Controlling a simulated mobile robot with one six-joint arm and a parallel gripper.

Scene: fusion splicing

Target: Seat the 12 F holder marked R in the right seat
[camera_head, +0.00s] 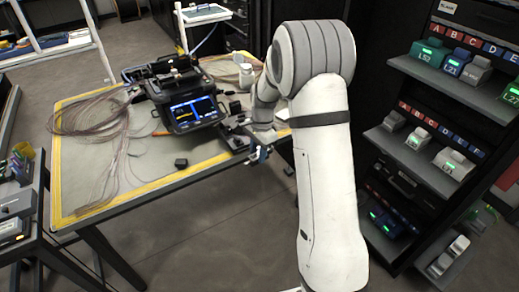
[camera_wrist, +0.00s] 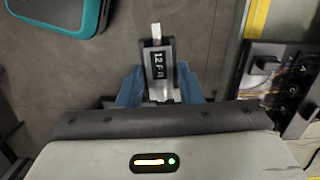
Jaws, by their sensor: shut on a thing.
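My gripper (camera_wrist: 160,88) is shut on the 12 F holder (camera_wrist: 158,62), a small dark block with a light clip, held between blue fingers. The print on it reads 12 F with one more letter that is hard to read. In the wrist view the holder is over the grey floor, beside the table edge. In the head view my gripper (camera_head: 259,154) is at the table's right edge, right of the fusion splicer (camera_head: 190,113), with its lit screen. The right seat cannot be made out in either view.
The table (camera_head: 150,177) has a yellow border and carries coiled fibres (camera_head: 90,125) at left and a small black block (camera_head: 181,162). A shelf rack (camera_head: 425,175) stands at right.

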